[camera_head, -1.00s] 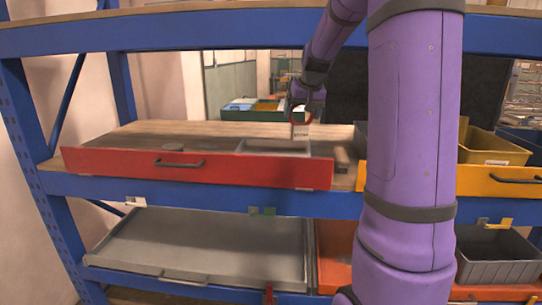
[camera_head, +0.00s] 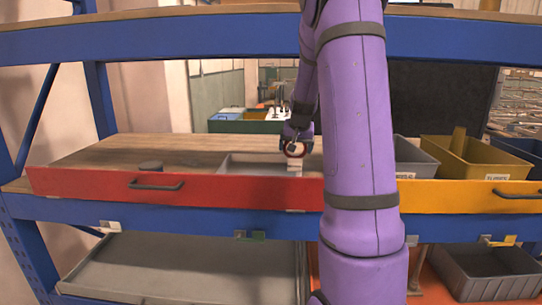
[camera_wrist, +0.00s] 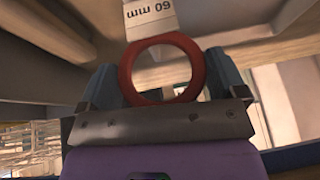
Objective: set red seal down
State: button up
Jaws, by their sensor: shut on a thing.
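The red seal (camera_wrist: 127,72) is a ring held upright between the two fingers of my gripper (camera_wrist: 164,72) in the wrist view. My gripper is shut on it. In the head view, my gripper (camera_head: 297,136) holds the seal (camera_head: 294,157) low over the right part of the red drawer (camera_head: 240,192), by a grey tray (camera_head: 240,160). A white label block (camera_wrist: 153,14) reading "60 mm" is just beyond the ring. I cannot tell whether the ring touches it or anything beneath.
A dark round disc (camera_head: 151,166) lies in the drawer's left part. Yellow bin (camera_head: 470,163) and grey bin (camera_head: 412,155) stand right of my arm. A blue shelf beam (camera_head: 200,36) crosses above. The drawer's wooden left area is mostly clear.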

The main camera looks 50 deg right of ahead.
jog(key=shift+w+a+f, duration=0.2)
jog(key=shift+w+f, duration=0.5)
jog(key=shift+w, duration=0.85)
jog(key=shift+w+a+f, duration=0.2)
jog(key=shift+w+f, duration=0.55)
jog(key=shift+w, duration=0.75)
jog(key=shift+w+a+f, duration=0.2)
jog(key=shift+w+f, duration=0.5)
jog(key=shift+w, duration=0.85)
jog(key=shift+f, duration=0.1)
jog(key=o, duration=0.6)
